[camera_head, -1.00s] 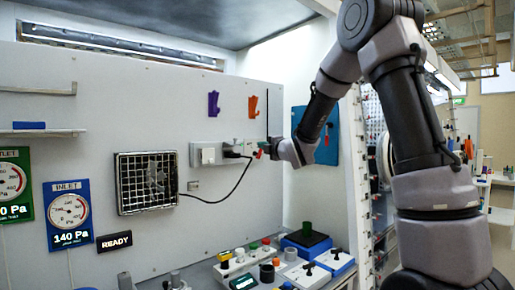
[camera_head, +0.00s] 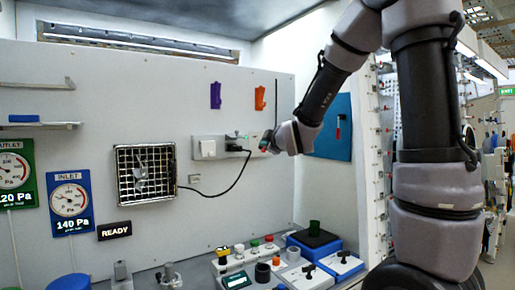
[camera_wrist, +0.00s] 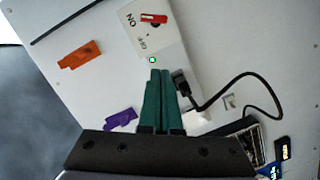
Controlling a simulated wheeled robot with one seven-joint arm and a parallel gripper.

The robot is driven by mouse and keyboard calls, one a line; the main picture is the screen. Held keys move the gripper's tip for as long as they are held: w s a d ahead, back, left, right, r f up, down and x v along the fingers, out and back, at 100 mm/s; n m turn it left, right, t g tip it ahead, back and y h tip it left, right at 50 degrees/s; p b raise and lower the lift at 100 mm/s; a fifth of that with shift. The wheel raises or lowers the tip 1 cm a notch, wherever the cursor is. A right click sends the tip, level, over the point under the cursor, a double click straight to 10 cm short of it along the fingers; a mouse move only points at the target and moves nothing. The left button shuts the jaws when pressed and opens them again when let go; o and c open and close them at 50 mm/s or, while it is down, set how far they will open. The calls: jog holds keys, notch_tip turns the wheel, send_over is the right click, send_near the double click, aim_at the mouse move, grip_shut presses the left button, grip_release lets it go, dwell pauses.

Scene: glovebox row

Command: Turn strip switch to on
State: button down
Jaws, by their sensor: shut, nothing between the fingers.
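The power strip (camera_head: 222,147) is a pale bar on the upright panel. In the wrist view the strip (camera_wrist: 176,40) shows a red switch (camera_wrist: 153,19) beside printed ON and OFF labels, and a small lit green lamp (camera_wrist: 152,60). I cannot tell which way the switch is set. My gripper (camera_head: 264,143) is at the right end of the strip in the head view and hides part of it. In the wrist view my gripper's green fingers (camera_wrist: 161,72) are together and empty, tips just below the lamp, apart from the switch. I cannot tell whether they touch the strip.
A black plug (camera_wrist: 181,83) with a cable sits in the strip beside my fingers. Orange (camera_head: 260,98) and purple (camera_head: 215,95) hooks are above the strip. A fan grille (camera_head: 146,173) is at left. Several small devices stand on the bench below.

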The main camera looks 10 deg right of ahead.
jog(key=w+f, duration=0.1)
jog(key=w, duration=0.2)
jog(key=w+f, duration=0.1)
jog(key=w, duration=0.6)
jog(key=shift+w+d+f, duration=0.35)
jog(key=shift+d+f, duration=0.05)
jog(key=shift+w+d+f, duration=0.15)
jog(key=shift+d+f, duration=0.05)
jog(key=shift+d, duration=0.1)
jog(key=shift+f, duration=0.1)
jog(key=shift+d+f+n, duration=0.1)
jog(key=shift+d+n, duration=0.05)
jog(key=shift+n, duration=0.15)
